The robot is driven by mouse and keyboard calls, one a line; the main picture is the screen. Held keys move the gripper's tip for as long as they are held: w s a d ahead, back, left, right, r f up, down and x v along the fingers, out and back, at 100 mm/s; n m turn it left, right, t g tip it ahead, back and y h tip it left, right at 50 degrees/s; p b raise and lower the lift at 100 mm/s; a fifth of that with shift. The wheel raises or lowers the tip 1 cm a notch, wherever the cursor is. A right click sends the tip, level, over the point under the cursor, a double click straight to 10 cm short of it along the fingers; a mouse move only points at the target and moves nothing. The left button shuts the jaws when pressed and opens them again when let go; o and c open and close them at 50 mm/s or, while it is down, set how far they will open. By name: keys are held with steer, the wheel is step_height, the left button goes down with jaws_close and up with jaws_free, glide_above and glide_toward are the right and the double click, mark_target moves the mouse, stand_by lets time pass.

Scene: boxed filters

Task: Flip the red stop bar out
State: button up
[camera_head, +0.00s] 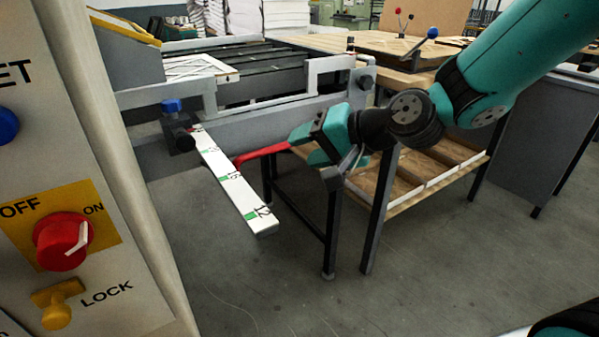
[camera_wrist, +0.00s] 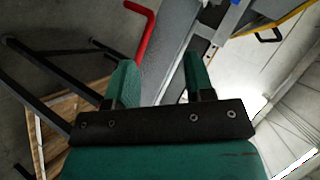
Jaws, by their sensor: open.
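The red stop bar (camera_head: 262,153) is a thin bent rod. In the head view it runs from beside the white ruled arm towards my gripper, and its right end is partly hidden near the fingers. In the wrist view the red bar (camera_wrist: 147,36) is at the top, a little left of centre, beyond the fingertips. My gripper (camera_head: 306,146) is open, close to the bar's right end. In the wrist view nothing shows between the fingers (camera_wrist: 160,68). I cannot tell whether a finger touches the bar.
The white ruled arm (camera_head: 233,181) with green marks juts forward from the grey machine frame (camera_head: 270,119). A wooden-shelved table (camera_head: 420,180) with dark legs stands under my arm. A control panel (camera_head: 95,180) with a red knob fills the left. The floor in front is clear.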

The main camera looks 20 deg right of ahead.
steer(key=w+d+f+m+t+h+b, duration=0.4)
steer(key=w+d+f+m+t+b, duration=0.25)
steer(key=w+d+f+m, duration=0.4)
steer(key=shift+n, duration=0.25)
steer(key=p+x, duration=0.1)
steer(key=x, duration=0.7)
steer(key=p+x, duration=0.1)
steer(key=x, duration=0.7)
steer(key=shift+w+d+r+p, duration=0.1)
steer(key=shift+w+p, duration=0.2)
steer(key=shift+w, duration=0.1)
steer(key=shift+c, duration=0.3)
